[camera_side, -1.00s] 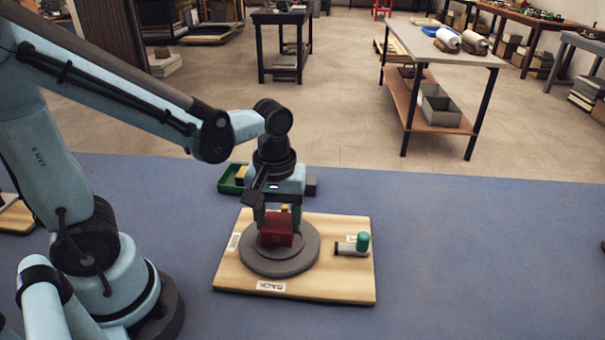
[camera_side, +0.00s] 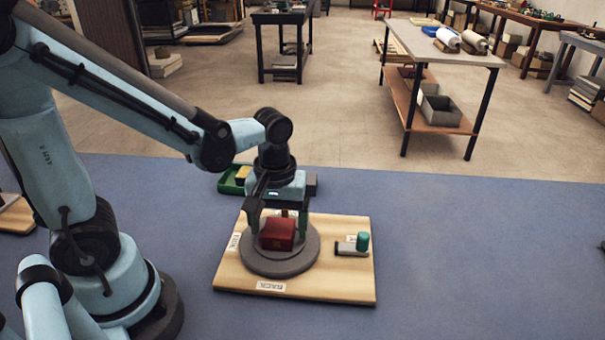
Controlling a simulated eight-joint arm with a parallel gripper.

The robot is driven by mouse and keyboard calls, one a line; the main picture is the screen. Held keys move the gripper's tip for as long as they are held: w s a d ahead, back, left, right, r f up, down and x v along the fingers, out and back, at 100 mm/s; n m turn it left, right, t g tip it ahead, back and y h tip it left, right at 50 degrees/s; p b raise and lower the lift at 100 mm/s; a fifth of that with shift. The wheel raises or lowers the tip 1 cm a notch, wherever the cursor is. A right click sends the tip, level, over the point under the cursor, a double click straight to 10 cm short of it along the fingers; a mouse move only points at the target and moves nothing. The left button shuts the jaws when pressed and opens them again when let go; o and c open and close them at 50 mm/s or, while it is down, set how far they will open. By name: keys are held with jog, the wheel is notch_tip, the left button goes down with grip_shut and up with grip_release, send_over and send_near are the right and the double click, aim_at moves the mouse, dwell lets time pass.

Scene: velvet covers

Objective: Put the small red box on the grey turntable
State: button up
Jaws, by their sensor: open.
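The small red box (camera_side: 277,234) sits on the round grey turntable (camera_side: 279,264), a little toward its far side. The turntable is mounted on a light wooden board (camera_side: 345,285) with white labels along its edges. My gripper (camera_side: 278,222) points down just above and around the box. Its fingers are spread wide, one on each side of the box, with gaps showing between fingers and box. A small brass-coloured part shows above the box between the fingers; I cannot tell what it belongs to.
A green-capped grey fixture (camera_side: 354,244) stands on the board right of the turntable. A green tray (camera_side: 233,181) with something yellow in it lies behind my gripper, beside a dark block. The blue work surface (camera_side: 460,260) is clear to the right.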

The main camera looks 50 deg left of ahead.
aim_at(276, 218)
notch_tip(276, 218, up, 12)
jog(key=shift+w+a+f+m+t, duration=0.2)
jog(key=shift+a+f+m+t, duration=0.3)
jog(key=shift+m+t, duration=0.85)
jog(key=shift+w+a+f+m+t, duration=0.25)
jog(key=shift+f+m+t, duration=0.4)
jog(key=shift+m+t, duration=0.7)
jog(key=shift+w+a+f+m+t, duration=0.1)
jog(key=shift+a+f+m+t, duration=0.6)
jog(key=shift+m, duration=1.1)
jog(key=shift+d+r, duration=0.15)
jog(key=shift+d, duration=0.1)
